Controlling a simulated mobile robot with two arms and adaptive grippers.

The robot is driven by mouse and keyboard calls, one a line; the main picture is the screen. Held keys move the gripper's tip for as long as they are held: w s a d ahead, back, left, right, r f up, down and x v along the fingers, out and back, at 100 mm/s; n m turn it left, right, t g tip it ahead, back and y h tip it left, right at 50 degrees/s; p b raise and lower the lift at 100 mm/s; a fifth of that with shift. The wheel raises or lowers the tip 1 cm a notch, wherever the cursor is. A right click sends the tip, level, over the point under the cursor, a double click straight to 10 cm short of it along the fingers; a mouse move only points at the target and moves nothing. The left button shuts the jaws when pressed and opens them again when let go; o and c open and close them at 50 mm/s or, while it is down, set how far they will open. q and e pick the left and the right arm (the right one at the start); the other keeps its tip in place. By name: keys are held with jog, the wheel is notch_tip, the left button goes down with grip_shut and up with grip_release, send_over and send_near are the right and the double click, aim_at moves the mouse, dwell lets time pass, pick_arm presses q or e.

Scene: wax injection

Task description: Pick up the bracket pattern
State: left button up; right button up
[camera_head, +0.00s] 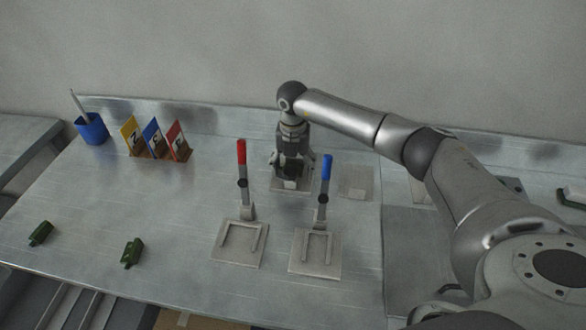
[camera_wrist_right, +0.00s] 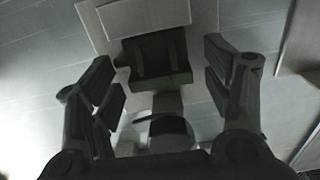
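My right gripper (camera_head: 291,172) points down over a pale plate (camera_head: 291,186) at the back of the bench, behind the two levers. In the right wrist view the right gripper (camera_wrist_right: 165,85) is open, with one finger on each side of a dark green stepped piece (camera_wrist_right: 158,55), likely the bracket pattern. A gap shows between each finger and the piece. The piece sits on the pale plate (camera_wrist_right: 98,30); in the head view the gripper mostly hides it. Two other green pieces lie at the front left, one (camera_head: 40,234) near the edge and one (camera_head: 132,252) further right. My left gripper is not in view.
A red-handled clamp (camera_head: 241,160) and a blue-handled clamp (camera_head: 326,170) stand upright on square plates in front of my right gripper. Yellow, blue and red cards stand in a wooden holder (camera_head: 158,154). A blue cup (camera_head: 92,129) holds a stick. The left middle bench is clear.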

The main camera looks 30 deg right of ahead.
jog(key=c, duration=0.6)
jog(key=shift+r, duration=0.15)
